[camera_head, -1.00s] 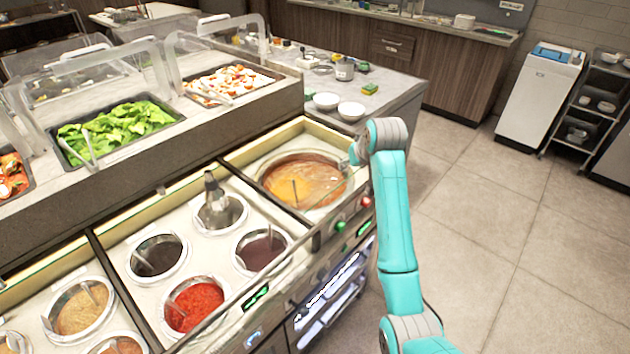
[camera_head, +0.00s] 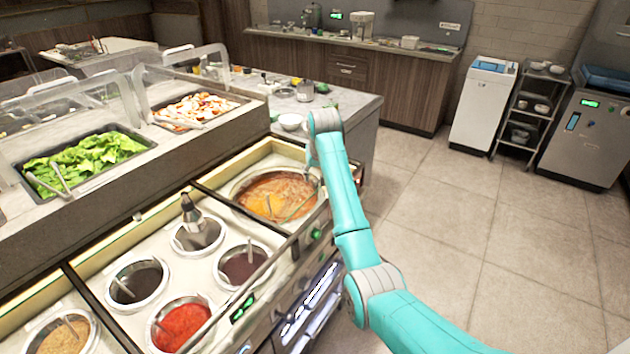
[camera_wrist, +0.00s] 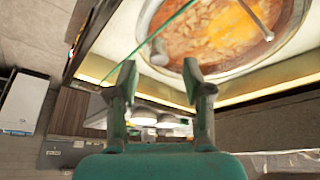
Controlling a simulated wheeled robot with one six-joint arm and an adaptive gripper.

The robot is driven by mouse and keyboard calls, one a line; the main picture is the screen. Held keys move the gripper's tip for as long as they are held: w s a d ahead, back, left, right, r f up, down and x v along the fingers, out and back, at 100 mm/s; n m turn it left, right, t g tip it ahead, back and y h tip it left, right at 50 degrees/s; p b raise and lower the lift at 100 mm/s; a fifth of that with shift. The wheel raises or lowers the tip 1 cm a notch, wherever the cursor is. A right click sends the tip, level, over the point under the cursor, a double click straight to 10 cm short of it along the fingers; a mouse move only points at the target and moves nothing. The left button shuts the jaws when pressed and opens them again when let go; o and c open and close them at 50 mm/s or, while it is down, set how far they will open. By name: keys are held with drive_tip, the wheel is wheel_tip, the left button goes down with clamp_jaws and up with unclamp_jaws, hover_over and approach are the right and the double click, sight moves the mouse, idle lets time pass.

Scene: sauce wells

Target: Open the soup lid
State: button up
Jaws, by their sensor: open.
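The soup (camera_head: 268,198) is an orange-red liquid in a round metal-rimmed well at the far right of the sauce counter. It also shows upside down at the top of the wrist view (camera_wrist: 215,35). A thin green edge (camera_wrist: 165,32), seemingly of a clear glass lid, crosses the soup in the wrist view; how the lid sits is hard to tell. A ladle handle (camera_wrist: 258,20) stands in the soup. My gripper (camera_wrist: 160,72) is open, with nothing visible between its fingers. It is near the soup well's right side; in the head view my arm mostly hides it.
Sauce wells, including red sauce (camera_head: 182,325) and dark sauce (camera_head: 140,283), lie left of the soup. A raised salad shelf with lettuce (camera_head: 85,160) runs behind. A white bowl (camera_head: 291,122) stands on the grey counter beyond. The floor (camera_head: 480,230) at right is clear.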

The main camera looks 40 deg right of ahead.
sight(316, 180)
drive_tip(key=shift+x, duration=1.85)
clamp_jaws()
